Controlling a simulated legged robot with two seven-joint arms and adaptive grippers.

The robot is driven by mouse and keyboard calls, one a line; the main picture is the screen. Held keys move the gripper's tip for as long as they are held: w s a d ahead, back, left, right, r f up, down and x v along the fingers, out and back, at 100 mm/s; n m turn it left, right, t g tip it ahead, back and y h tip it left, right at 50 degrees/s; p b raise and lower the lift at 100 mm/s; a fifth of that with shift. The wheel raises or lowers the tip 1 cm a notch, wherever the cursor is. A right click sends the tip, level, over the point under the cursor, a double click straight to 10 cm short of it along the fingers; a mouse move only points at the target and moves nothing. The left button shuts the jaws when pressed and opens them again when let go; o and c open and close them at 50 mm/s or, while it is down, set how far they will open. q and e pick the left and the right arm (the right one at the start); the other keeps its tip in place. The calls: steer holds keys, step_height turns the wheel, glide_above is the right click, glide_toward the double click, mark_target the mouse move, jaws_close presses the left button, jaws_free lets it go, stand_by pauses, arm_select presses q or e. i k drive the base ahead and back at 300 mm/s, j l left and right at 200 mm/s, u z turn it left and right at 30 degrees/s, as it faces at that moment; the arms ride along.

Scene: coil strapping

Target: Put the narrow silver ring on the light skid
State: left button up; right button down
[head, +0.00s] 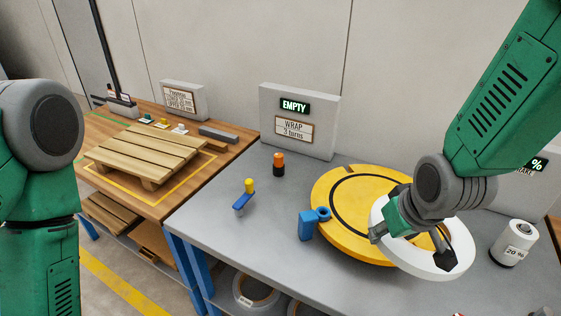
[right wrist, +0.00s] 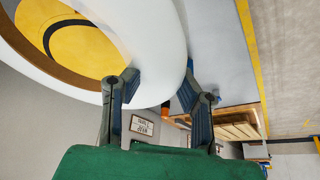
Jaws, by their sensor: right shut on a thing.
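A ring with a white surface (head: 455,233) is tilted over the right side of the yellow turntable (head: 330,205). I cannot tell whether it touches the turntable. My right gripper (head: 386,228) is shut on the ring's band at its left side. In the right wrist view the fingers (right wrist: 160,88) sit on either side of the white ring (right wrist: 150,35), whose inner face looks brown. A light slatted wooden skid (head: 150,150) lies on the wooden table at the left, inside a yellow outline. My left arm shows at the left edge; its gripper is out of view.
A blue post (head: 308,225) stands at the turntable's left edge. An orange-and-black item (head: 279,164), a blue tool with a yellow top (head: 244,195) and a white roll (head: 514,243) stand on the grey bench. A grey sign panel (head: 300,120) reads EMPTY.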

mark_target(146, 146)
steer(key=j+u, duration=0.15)
steer(key=u, duration=0.2)
steer(key=i+j+u, duration=0.1)
steer(key=u, duration=0.25)
steer(key=i+j+u, duration=0.1)
steer(key=i+j, duration=0.2)
steer(key=i+j+u, duration=0.15)
steer(key=i, duration=0.3)
steer(key=i+j+u, duration=0.1)
steer(key=i+j, duration=0.2)
steer(key=i+j+u, duration=0.15)
steer(key=i, duration=0.35)
